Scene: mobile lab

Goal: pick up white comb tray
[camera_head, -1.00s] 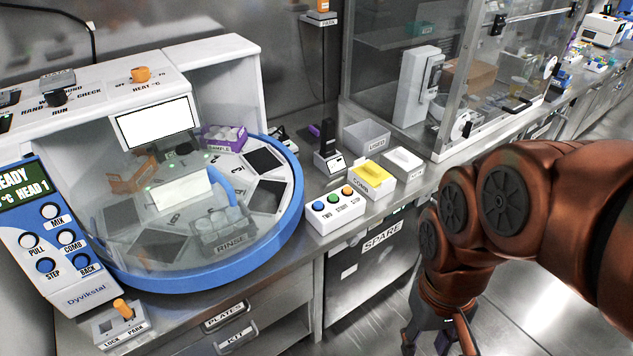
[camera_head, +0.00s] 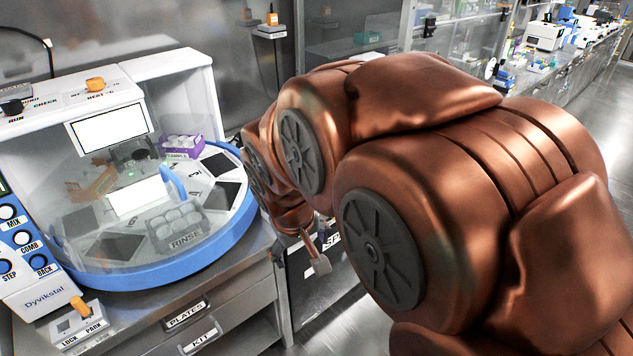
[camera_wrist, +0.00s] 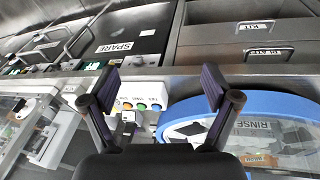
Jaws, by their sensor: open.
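My gripper (camera_wrist: 160,86) is open in the wrist view, with its two dark fingers wide apart and nothing between them but the counter scene below. In the head view my arm covers the part of the counter where the trays stood, so the white comb tray is hidden there. In the wrist view I cannot make out the comb tray clearly; the left finger covers part of that stretch of counter. The white button box (camera_wrist: 143,92) with its coloured buttons shows between the fingers, beyond them.
The round blue-rimmed machine (camera_head: 196,262) stands left on the counter, and right in the wrist view (camera_wrist: 190,104). It holds a rinse rack (camera_head: 178,226) and a purple sample rack (camera_head: 183,147). The SPARE bin (camera_wrist: 128,42) and drawers (camera_wrist: 245,52) lie below the counter edge.

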